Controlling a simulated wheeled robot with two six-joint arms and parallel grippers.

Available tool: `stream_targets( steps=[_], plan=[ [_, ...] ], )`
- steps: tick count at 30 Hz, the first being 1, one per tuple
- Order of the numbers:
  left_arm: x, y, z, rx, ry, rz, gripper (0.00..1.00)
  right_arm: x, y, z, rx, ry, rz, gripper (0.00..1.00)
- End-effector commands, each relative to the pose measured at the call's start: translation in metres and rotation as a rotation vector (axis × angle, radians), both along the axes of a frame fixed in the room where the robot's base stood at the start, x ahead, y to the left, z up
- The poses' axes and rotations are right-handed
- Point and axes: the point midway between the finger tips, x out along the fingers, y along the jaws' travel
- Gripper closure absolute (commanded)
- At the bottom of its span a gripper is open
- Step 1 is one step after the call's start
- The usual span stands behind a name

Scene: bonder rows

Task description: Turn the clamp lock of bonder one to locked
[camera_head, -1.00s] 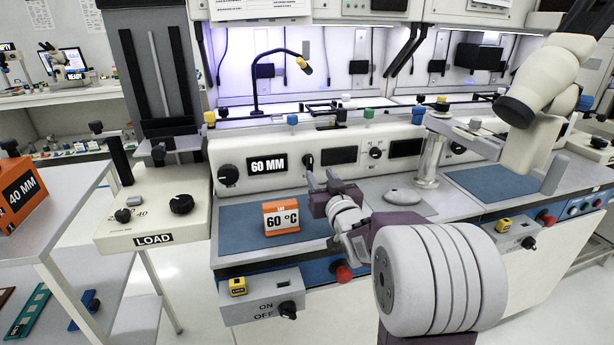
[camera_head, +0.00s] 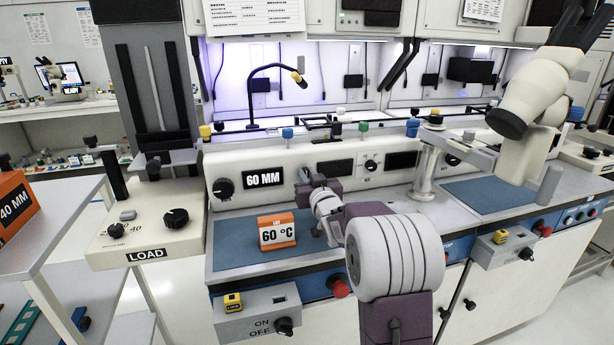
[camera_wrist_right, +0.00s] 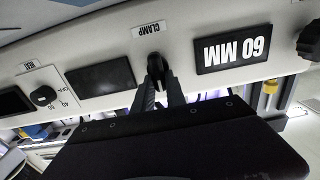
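Bonder one is the cream machine (camera_head: 345,160) with the 60 MM display. Its clamp lock is a dark knob (camera_wrist_right: 156,62) under the CLAMP label (camera_wrist_right: 148,29), which appears upside down in the right wrist view. My right gripper (camera_wrist_right: 160,82) is at this knob, one finger on each side, with a gap showing between the fingers. I cannot tell whether they touch the knob. In the head view my right gripper (camera_head: 316,184) is close against the front panel and mostly covers the knob. The knob's exact angle is unclear. My left gripper is not in view.
An ON/OFF box (camera_head: 257,312) and a red button (camera_head: 340,288) are on the front edge. The LOAD unit (camera_head: 150,225) stands at left.

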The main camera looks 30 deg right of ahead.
Motion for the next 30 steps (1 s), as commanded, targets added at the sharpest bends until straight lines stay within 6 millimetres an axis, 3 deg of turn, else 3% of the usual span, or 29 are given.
stream_targets(
  steps=[14,30],
  plan=[
    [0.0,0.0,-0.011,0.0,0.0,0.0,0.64,0.0,0.002,-0.003,-0.096,0.022,0.0,1.0],
    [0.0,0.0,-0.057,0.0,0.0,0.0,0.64,0.002,0.008,-0.008,-0.564,0.136,0.0,1.0]
  ],
)
